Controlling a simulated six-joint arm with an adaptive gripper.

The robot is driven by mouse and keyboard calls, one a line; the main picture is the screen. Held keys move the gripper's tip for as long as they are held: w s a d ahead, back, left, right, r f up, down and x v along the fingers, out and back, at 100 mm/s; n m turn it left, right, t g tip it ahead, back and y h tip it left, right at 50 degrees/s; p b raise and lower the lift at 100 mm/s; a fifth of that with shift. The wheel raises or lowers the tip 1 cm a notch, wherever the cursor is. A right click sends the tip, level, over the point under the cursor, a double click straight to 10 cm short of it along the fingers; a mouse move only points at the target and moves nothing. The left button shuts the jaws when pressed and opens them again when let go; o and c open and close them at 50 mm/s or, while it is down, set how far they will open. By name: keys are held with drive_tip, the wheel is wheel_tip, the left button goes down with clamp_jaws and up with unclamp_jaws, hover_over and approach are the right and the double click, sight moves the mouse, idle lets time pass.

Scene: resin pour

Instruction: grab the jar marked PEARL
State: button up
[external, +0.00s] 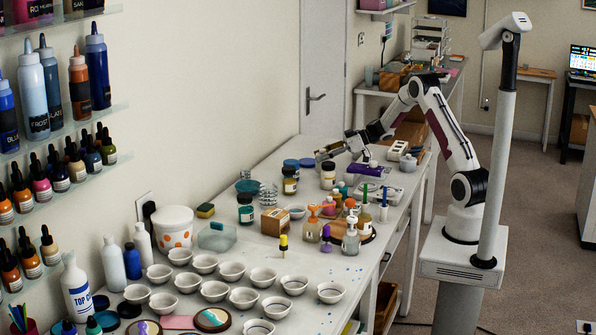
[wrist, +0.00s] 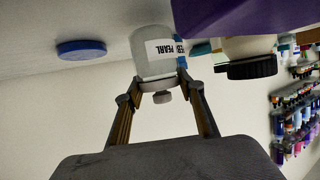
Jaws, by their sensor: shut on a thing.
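The PEARL jar (wrist: 152,52) is a white jar with a dark-lettered label and a pale knob on its lid, in the upper middle of the wrist view. My gripper (wrist: 159,79) is shut on it, with one fingertip on each side near the lid end. In the external view my gripper (external: 331,152) is low over the far part of the table. The held jar is hard to make out there. I cannot tell whether its base touches the table.
A purple object (wrist: 235,15) is close beside the held jar, and a black-lidded jar (wrist: 249,60) is near it. A blue disc (wrist: 82,50) lies on the other side. Small bowls (external: 232,271) and bottles (external: 350,239) crowd the nearer table.

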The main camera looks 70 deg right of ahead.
drive_tip(key=shift+r, duration=3.95)
